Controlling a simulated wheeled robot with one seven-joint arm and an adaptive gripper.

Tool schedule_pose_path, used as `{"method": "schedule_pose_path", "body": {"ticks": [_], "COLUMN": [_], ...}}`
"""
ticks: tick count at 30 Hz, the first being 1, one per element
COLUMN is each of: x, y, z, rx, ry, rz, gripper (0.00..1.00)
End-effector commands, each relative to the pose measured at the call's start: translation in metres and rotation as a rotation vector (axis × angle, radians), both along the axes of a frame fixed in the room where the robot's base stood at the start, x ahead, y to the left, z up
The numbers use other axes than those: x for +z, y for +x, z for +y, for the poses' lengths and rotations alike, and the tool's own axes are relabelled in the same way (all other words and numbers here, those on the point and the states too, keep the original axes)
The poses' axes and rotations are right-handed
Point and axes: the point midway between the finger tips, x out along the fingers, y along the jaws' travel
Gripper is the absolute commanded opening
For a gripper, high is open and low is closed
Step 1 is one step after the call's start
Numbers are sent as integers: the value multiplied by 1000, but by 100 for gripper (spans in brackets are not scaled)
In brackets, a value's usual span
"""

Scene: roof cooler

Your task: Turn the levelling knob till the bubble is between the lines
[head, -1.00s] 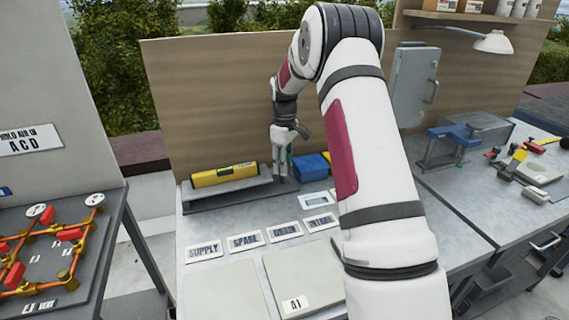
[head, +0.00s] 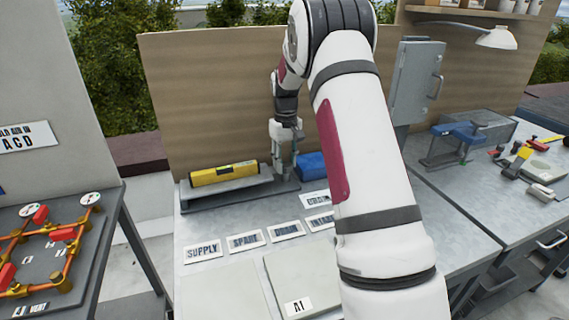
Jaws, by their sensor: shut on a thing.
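A yellow spirit level (head: 224,174) lies on a grey bar (head: 236,186) on the bench, near the back board. A small dark vial window shows near its middle, but the bubble and lines are too small to read. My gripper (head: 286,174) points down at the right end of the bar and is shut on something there. This is where the levelling knob would be, but my fingers hide it.
A blue block (head: 311,166) sits close to the right of my gripper. Labelled plates, such as the SUPPLY plate (head: 202,252), lie in front. A blue vise (head: 455,138) stands further right. A lamp (head: 495,38) hangs at upper right.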

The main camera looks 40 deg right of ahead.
Motion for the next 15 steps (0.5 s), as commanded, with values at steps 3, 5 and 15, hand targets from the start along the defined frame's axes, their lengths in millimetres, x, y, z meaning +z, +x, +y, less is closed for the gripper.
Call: {"method": "schedule_pose_path", "body": {"ticks": [3,5,15], "x": [-1,-1,-1], "y": [0,0,0], "z": [0,0,0], "rx": [-112,-168,-492], "ry": [0,-1,-1], "rz": [0,0,0], "gripper": [6,6,6]}}
